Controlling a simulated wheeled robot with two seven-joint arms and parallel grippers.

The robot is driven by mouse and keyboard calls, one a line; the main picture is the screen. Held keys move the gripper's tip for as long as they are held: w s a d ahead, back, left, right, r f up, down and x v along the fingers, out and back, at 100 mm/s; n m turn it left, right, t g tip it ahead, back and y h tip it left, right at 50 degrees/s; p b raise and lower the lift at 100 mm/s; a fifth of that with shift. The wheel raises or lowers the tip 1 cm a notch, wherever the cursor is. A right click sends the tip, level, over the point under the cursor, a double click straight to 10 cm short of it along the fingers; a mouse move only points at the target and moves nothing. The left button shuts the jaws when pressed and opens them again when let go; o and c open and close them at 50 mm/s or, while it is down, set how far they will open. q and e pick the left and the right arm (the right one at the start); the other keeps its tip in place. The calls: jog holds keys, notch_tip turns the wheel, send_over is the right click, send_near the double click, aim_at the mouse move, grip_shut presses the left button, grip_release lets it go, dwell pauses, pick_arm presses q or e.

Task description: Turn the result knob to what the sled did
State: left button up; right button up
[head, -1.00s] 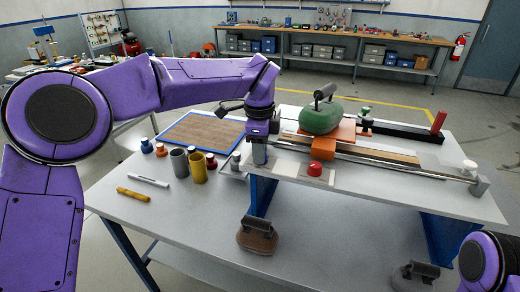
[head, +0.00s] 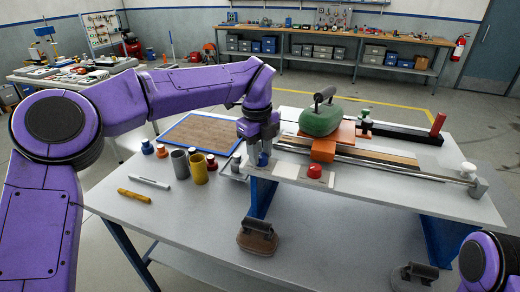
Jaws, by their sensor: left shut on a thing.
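The test rig (head: 400,190) stands on the right part of the table. Its orange sled (head: 323,150) carries a green weight with a dark handle (head: 322,119) and sits toward the left of the rail. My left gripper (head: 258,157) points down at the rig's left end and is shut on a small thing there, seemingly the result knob. The fingers hide that thing, so its pointer and setting cannot be read. A red button (head: 314,171) sits on the rig's front edge between pale patches. Only purple links of my right arm show at bottom right; its gripper is out of view.
A blue-edged brown board (head: 203,132), grey cup (head: 180,163), yellow cup (head: 198,167) and several small jars stand left of the gripper. A marker (head: 149,182) and yellow stick (head: 134,195) lie nearer. A brown handled weight (head: 257,241) is in front.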

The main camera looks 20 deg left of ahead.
pick_arm(q)
jog(key=shift+m, duration=0.5)
jog(key=o, duration=1)
jog(key=shift+o, duration=0.2)
notch_tip(320, 180, up, 10)
jog(key=shift+s+a+r, duration=0.25)
jog(key=shift+s, duration=0.05)
